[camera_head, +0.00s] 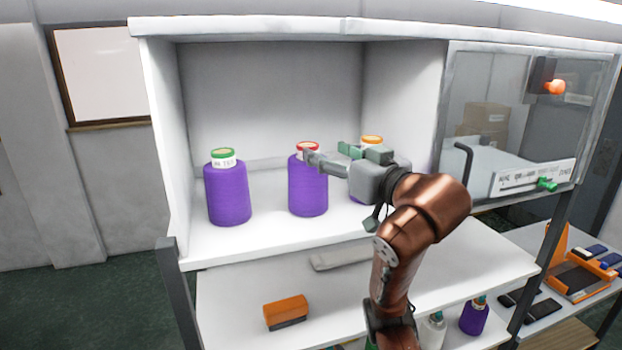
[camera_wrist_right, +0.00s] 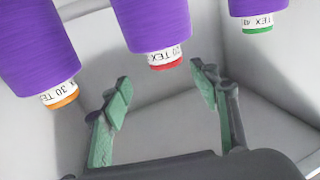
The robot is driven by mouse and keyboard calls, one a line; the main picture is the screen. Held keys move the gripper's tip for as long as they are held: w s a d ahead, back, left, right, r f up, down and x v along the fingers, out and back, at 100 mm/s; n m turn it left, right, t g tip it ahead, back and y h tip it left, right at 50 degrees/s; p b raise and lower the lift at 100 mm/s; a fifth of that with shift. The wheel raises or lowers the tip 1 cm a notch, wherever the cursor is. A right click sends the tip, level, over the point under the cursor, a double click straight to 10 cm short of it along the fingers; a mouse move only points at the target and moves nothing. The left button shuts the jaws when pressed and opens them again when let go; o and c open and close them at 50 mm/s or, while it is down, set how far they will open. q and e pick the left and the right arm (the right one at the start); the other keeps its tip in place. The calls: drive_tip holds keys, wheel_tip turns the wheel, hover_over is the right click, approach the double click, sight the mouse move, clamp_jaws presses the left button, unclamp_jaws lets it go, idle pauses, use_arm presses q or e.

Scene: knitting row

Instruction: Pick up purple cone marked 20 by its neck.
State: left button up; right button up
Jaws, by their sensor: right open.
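The purple cone with the red-topped neck (camera_head: 308,190) stands upright on the white shelf, in the middle of three purple cones. In the right wrist view, which shows the cones upside down, its white neck label (camera_wrist_right: 163,54) seems to read 20. My right gripper (camera_head: 328,155) is at neck height, just right of this cone in the head view. In the wrist view its green-padded fingers (camera_wrist_right: 162,92) are spread apart and empty, with the red-rimmed neck just beyond the tips, roughly between them. My left gripper is not in view.
A green-topped purple cone (camera_head: 228,194) stands at left. An orange-topped cone (camera_head: 371,141) stands at right, partly hidden by my right gripper; its label reads 30 in the wrist view (camera_wrist_right: 56,92). An orange and dark block (camera_head: 286,311) lies on the lower shelf.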

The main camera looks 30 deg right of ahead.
sight(308, 145)
drive_tip(key=w, duration=0.2)
drive_tip(key=w+a+p, duration=0.1)
drive_tip(key=w, duration=0.1)
drive_tip(key=w+p, duration=0.1)
drive_tip(key=w, duration=0.1)
drive_tip(key=shift+w+a+f, duration=0.1)
drive_tip(key=shift+a+f, duration=0.15)
drive_tip(key=shift+f, duration=0.1)
drive_tip(key=shift+w+f, duration=0.2)
drive_tip(key=shift+w, duration=0.65)
drive_tip(key=shift+s+d+r, duration=0.15)
drive_tip(key=shift+s+d, duration=0.15)
drive_tip(key=shift+s, duration=0.05)
drive_tip(key=shift+s+r, duration=0.1)
drive_tip(key=shift+s, duration=0.25)
drive_tip(key=shift+w+a, duration=0.1)
drive_tip(key=shift+a, duration=0.05)
drive_tip(key=shift+w, duration=0.45)
drive_tip(key=c, duration=0.4)
drive_tip(key=shift+s, duration=0.4)
drive_tip(key=c, duration=0.4)
drive_tip(key=shift+w, duration=0.2)
drive_tip(key=c, duration=0.5)
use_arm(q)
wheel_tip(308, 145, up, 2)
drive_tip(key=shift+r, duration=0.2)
use_arm(e)
clamp_jaws()
